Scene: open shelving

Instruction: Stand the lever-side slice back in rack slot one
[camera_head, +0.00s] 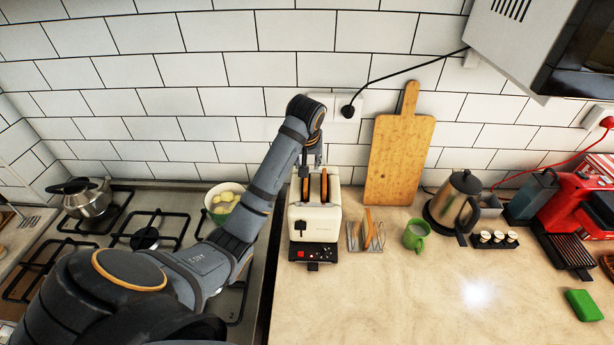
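A cream toaster (315,222) stands on the counter, with a dark lever on its front face and a control panel with a red light below. Two brown slices show upright in its top slots, a left slice (306,190) and a right slice (324,186). A metal toast rack (353,238) stands just right of the toaster, with one slice (368,226) upright in it. My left arm reaches over from the left, and its gripper (317,160) points down at the back of the toaster's top. Its fingers are small and partly hidden, so their opening is unclear. My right gripper is out of view.
A green mug (416,235) and a kettle (454,204) stand right of the rack. A cutting board (398,160) leans on the wall behind. A bowl (222,203) is left, by the stove. The front counter is clear, except for a green sponge (584,305) at right.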

